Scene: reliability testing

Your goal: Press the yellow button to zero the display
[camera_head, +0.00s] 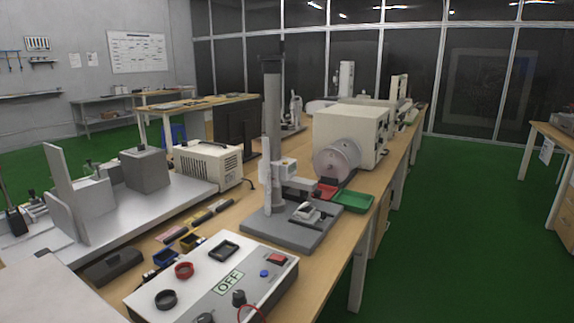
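I cannot make out a yellow button or a lit display. A white and grey control box (215,285) stands at the front of the bench, with an OFF label (228,283), a red switch (278,259), a small blue button (264,273), black knobs and red and black rings on its top. Behind it, a measuring stand (272,115) has a tall grey column on a flat grey base and a white head (284,170); any small buttons on it are too small to tell. Neither of my grippers is in view.
A green tray (353,201) and a red tray lie right of the stand. A large white machine (352,135) stands behind. A grey metal fixture (146,168) fills the left. Green floor is clear at right.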

